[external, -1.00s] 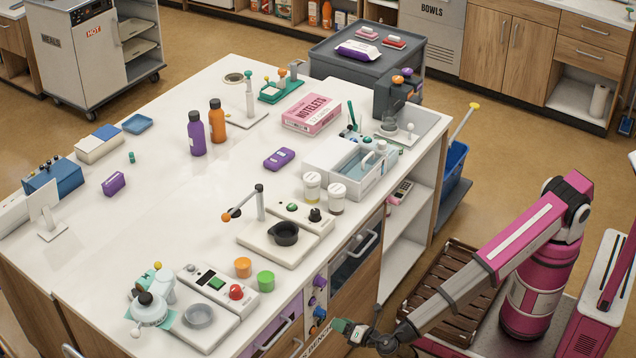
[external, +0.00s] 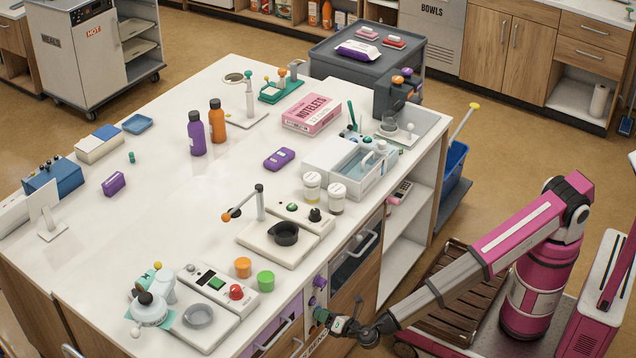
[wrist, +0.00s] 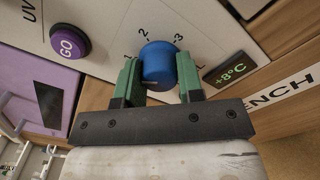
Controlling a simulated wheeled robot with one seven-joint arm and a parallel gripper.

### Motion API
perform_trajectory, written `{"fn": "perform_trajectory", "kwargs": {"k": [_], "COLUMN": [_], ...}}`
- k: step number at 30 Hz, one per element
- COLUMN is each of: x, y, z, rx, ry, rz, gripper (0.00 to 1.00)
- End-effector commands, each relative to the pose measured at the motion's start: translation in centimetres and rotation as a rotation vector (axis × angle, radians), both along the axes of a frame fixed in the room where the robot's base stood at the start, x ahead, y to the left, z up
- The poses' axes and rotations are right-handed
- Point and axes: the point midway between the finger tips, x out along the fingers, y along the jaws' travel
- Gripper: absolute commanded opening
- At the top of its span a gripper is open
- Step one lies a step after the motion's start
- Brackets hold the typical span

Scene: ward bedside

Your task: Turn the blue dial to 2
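The blue dial (wrist: 158,64) sits on the pale front panel of the bench, with the numerals 1, 2 and 3 printed around its upper side. A short pale mark shows low on the dial's left; I cannot tell for sure which numeral the dial is set to. My gripper (wrist: 159,76) has its two green fingers on either side of the dial, very close to it. Whether they press on it is unclear. In the external view my gripper (external: 326,318) is at the bench front and mostly hides the dial.
A purple GO button (wrist: 68,43) is up and left of the dial. A small +8°C display (wrist: 229,69) is close to the right finger.

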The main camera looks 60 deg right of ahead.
Motion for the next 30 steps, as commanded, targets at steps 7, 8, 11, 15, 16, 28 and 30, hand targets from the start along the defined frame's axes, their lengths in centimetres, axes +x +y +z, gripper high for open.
{"fn": "perform_trajectory", "kwargs": {"k": [7,8,11,15,16,28,30], "x": [-0.02,-0.02,-0.02,-0.01,0.0,0.0,0.0], "y": [-0.04,-0.05,-0.06,-0.05,-0.06,-0.06,-0.06], "z": [-0.03,-0.04,-0.03,-0.02,-0.01,0.03,0.04], "rx": [0.007,0.011,0.036,0.101,0.119,0.47,0.537], "ry": [0.001,0.001,0.001,0.0,-0.001,-0.001,-0.001], "rz": [-0.002,-0.002,-0.002,-0.003,-0.002,-0.003,-0.003], "gripper": [0.11,0.11,0.11,0.11,0.11,0.11,0.11]}}
